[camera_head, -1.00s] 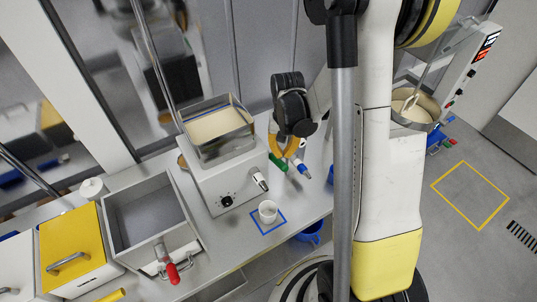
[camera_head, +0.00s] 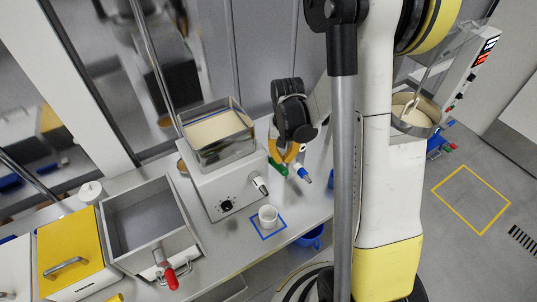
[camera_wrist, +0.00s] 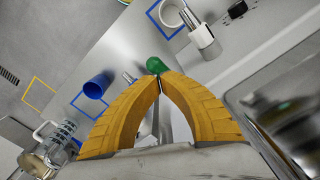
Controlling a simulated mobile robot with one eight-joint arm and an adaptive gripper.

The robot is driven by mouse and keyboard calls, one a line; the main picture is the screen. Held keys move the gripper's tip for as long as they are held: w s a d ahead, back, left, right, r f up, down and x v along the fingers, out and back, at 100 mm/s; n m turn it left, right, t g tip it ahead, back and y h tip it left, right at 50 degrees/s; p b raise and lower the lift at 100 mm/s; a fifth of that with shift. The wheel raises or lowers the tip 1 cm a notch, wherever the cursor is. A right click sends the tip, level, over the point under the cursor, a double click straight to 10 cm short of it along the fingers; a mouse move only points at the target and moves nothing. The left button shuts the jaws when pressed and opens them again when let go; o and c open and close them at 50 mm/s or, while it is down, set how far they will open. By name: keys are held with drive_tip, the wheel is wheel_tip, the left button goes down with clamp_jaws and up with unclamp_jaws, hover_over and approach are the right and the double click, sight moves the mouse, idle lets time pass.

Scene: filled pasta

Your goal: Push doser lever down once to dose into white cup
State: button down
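The doser (camera_head: 222,180) is a white box with a clear hopper of pale filling on top, on the bench.
Green- and blue-handled tools (camera_head: 299,172) lie on the bench by my gripper. A blue cup (camera_wrist: 97,86) shows in the wrist view. A grey open bin (camera_head: 148,215) with a red-handled clamp (camera_head: 170,277) and a yellow-lidded box (camera_head: 72,250) stand left of the doser.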

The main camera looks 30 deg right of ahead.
idle(0.4)
wheel_tip(320, 180, down, 14)
drive_tip(key=b, duration=1.4)
wheel_tip(320, 180, up, 14)
drive_tip(key=p, duration=0.9)
drive_tip(key=shift+p, duration=0.3)
wheel_tip(320, 180, up, 5)
drive_tip(key=p, duration=0.3)
